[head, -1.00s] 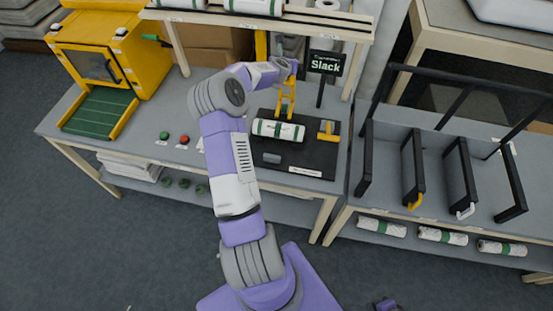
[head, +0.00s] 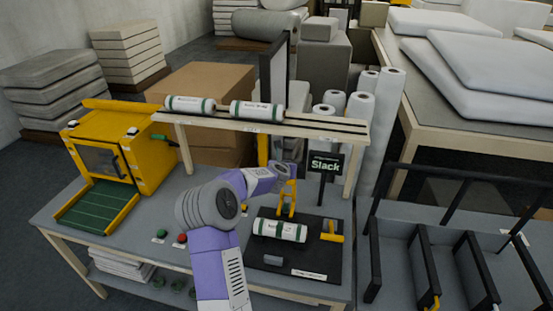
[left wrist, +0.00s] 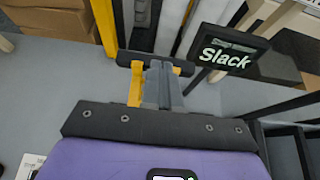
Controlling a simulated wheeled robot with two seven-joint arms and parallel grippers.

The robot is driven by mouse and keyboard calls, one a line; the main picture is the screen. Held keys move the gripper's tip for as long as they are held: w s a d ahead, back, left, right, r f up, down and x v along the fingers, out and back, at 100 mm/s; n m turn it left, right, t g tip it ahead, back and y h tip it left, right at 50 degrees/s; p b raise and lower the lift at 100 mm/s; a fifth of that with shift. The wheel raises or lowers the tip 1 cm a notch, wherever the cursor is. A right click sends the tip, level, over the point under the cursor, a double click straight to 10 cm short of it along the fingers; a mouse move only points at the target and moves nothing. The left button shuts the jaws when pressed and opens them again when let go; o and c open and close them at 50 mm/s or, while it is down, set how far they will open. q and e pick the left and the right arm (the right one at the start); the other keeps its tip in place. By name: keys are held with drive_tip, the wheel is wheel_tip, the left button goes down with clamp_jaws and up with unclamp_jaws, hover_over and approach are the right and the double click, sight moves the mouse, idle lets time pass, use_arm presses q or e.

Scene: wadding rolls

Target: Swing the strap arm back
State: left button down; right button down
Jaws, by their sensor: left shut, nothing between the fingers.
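The yellow strap arm (head: 287,198) stands upright behind a white roll with green bands (head: 280,230) on a black base plate (head: 262,272). My left gripper (head: 288,168) is at the top of the strap arm. In the left wrist view its grey fingers (left wrist: 160,84) are shut and empty. They are close beside the yellow strap arm (left wrist: 135,85), near a dark crossbar (left wrist: 178,68); I cannot tell whether they touch. A sign (head: 325,165) reading "Slack" stands just right. My right gripper is not in view.
A shelf (head: 270,125) with two rolls (head: 190,104) runs behind my arm. A yellow machine (head: 110,150) stands at the left. Green (head: 161,233) and red (head: 182,238) buttons are on the table. A yellow-handled block (head: 331,231) sits right of the roll. Black dividers (head: 435,270) stand at the right.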

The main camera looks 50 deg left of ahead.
use_arm(q)
wheel_tip(320, 180, up, 9)
drive_tip(key=s+d+p, duration=0.1)
drive_tip(key=s+d, duration=0.1)
drive_tip(key=shift+p, duration=0.3)
drive_tip(key=shift+s+d, duration=0.1)
